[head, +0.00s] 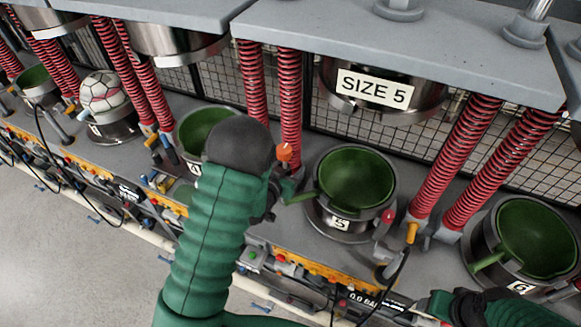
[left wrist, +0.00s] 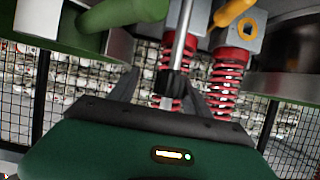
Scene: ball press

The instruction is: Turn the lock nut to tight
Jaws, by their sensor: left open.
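My left gripper (head: 283,188) is beside the size 5 press bowl (head: 356,180), near its green handle (head: 300,198) and an orange knob (head: 284,152). My dark wrist partly hides it in the head view. In the left wrist view the left gripper (left wrist: 163,90) is open, its two dark fingers on either side of a silver rod with a black ribbed collar (left wrist: 172,84). I cannot tell whether the fingers touch it, or whether this collar is the lock nut. My right gripper (head: 440,305) is partly in view at the lower right; its jaws are unclear.
Red springs (head: 290,110) rise beside the bowls to the grey upper beam. The SIZE 5 upper die (head: 375,90) hangs above its bowl. Another green bowl (head: 535,235) is at the right. A red-tipped lever (head: 388,216) and cables stand along the front edge.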

